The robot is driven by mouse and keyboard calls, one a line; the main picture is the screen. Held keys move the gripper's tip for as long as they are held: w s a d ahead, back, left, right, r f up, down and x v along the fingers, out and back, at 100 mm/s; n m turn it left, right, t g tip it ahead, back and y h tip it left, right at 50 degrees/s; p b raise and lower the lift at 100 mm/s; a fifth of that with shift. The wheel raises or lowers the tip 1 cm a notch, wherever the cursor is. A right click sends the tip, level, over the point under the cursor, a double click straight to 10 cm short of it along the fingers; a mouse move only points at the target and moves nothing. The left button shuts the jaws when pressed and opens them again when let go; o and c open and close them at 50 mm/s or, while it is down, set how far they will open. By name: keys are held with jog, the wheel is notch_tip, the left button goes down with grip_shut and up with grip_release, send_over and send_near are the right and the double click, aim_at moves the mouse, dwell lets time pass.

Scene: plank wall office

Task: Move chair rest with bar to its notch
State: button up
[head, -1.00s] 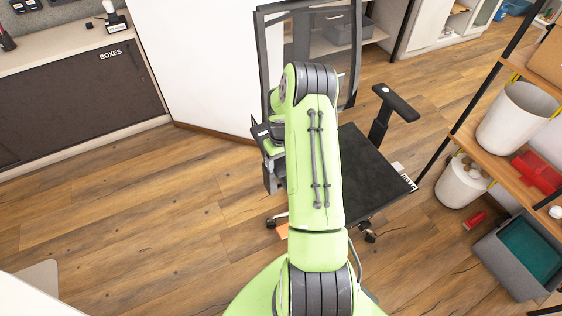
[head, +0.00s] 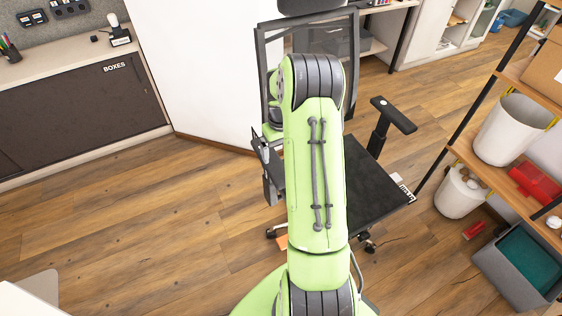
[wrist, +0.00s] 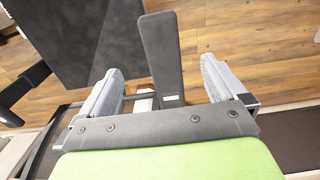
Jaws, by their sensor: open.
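An office chair with a black seat (head: 372,188) and a mesh backrest (head: 330,40) stands beyond my arm. Its right armrest (head: 393,115) stands up on a bar beside the seat. In the wrist view a long dark armrest pad (wrist: 162,55) lies between my fingers, beside the seat (wrist: 95,40). I see a gap on both sides of it. How its bar meets the chair is hidden. My gripper (wrist: 160,68) is open around the pad. In the head view it is mostly hidden by my arm, at the chair's left side.
A shelf rack with a white bin (head: 508,130) stands at the right, with a grey crate (head: 495,270) on the floor below. A dark cabinet marked BOXES (head: 80,110) is at the left. The wooden floor (head: 150,220) left of my arm is clear.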

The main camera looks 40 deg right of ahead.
notch_tip(320, 180, up, 4)
jog(key=shift+r, duration=0.15)
dwell(0.4)
jog(key=s+a+r+n+t+h, duration=0.1)
jog(key=s+a+r, duration=0.2)
jog(key=a+r, duration=0.5)
jog(key=s+a+r+n+t, duration=0.1)
jog(key=s+a+r+t, duration=0.15)
jog(key=a+r, duration=0.65)
jog(key=s+a+r+t, duration=0.1)
jog(key=s+a, duration=0.3)
jog(key=s, duration=0.3)
jog(key=s+a+n+t+y, duration=0.1)
jog(key=s+a, duration=0.4)
jog(key=s, duration=0.2)
jog(key=shift+r+p, duration=0.35)
jog(key=shift+p, duration=0.1)
jog(key=shift+s, duration=0.1)
